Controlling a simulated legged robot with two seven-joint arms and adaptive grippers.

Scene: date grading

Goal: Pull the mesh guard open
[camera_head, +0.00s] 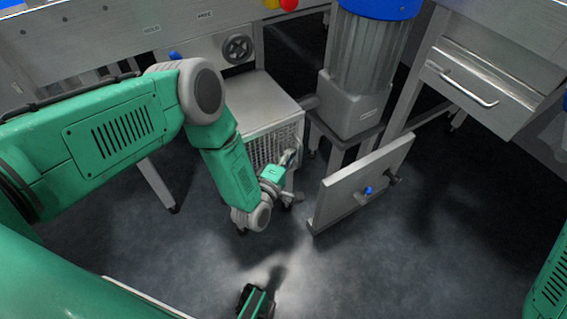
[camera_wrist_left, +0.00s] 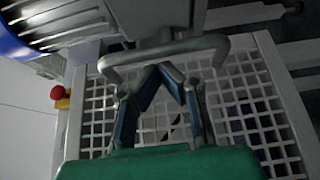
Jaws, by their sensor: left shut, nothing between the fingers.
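The mesh guard (camera_head: 262,150) is a pale square-grid panel on the front of a low metal box, partly hidden by my left arm in the head view. In the left wrist view, the mesh guard (camera_wrist_left: 92,125) fills much of the picture. A grey bar handle (camera_wrist_left: 128,55) crosses in front of the mesh. My left gripper (camera_head: 288,159) is at the guard's right side. In the wrist view, the blue-padded fingers of my left gripper (camera_wrist_left: 168,68) meet at their tips close to the handle, with nothing between them. Whether they touch the handle is unclear.
A metal panel (camera_head: 345,190) with a blue knob (camera_head: 368,190) stands upright right of the guard. A ribbed motor (camera_head: 362,60) with a blue top is behind. A drawer cabinet (camera_head: 485,85) is at the right. The floor (camera_head: 400,265) in front is mostly clear.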

